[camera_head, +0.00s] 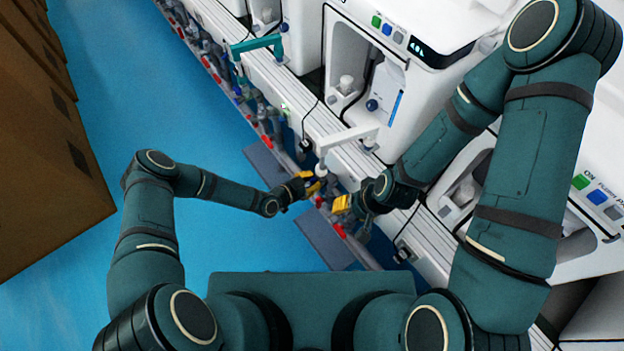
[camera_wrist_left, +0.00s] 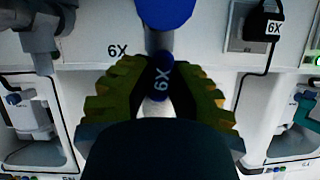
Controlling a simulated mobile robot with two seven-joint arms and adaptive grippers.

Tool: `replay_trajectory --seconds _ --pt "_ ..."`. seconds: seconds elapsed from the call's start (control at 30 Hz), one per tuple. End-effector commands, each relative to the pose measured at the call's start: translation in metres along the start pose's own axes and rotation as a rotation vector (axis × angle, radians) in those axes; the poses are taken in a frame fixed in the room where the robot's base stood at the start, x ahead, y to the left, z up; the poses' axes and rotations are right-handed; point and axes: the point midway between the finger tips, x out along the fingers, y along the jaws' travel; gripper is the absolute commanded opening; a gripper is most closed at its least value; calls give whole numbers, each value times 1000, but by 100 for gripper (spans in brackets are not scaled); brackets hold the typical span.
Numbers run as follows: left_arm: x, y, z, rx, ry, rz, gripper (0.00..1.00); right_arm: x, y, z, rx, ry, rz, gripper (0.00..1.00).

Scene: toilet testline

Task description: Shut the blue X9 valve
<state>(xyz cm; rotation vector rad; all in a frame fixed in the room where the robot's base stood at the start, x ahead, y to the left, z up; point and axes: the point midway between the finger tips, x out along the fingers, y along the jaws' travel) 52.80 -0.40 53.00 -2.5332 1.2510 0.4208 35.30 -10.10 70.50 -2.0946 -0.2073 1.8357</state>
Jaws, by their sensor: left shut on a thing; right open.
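The blue X9 valve handle (camera_wrist_left: 160,76) shows in the left wrist view as a dark blue lever with its label upside down. It stands between the yellow ribbed fingers of my left gripper (camera_wrist_left: 158,98), which is shut on it. A grey stem runs from the handle toward a brighter blue round part (camera_wrist_left: 166,10) at the top edge. The handle's lower end is hidden by the gripper. In the head view my left gripper (camera_head: 312,183) is at the valve row, where the handle is hard to make out. My right gripper (camera_head: 342,205) is open beside it, to the lower right.
A rail (camera_head: 262,78) with several red-handled valves (camera_head: 267,141) below it runs along the white test stations (camera_head: 350,75). A grey valve body (camera_wrist_left: 42,32) and a black plug (camera_wrist_left: 262,24) flank the handle. The blue floor (camera_head: 160,100) is clear; brown boxes (camera_head: 45,150) stand at the left.

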Motion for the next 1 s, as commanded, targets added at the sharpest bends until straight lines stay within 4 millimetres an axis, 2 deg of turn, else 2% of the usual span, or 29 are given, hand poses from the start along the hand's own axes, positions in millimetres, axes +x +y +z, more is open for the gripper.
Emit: replay_trajectory --seconds 0.2,0.6,1.0 --pt "0 2 -2 149 -1 -59 0 -13 -5 1 1 -6 0 47" --pt "1 2 0 386 1 -157 0 -20 -7 2 1 -10 -1 47" --pt "1 2 0 460 1 -190 0 -21 -8 2 1 -11 -1 47"
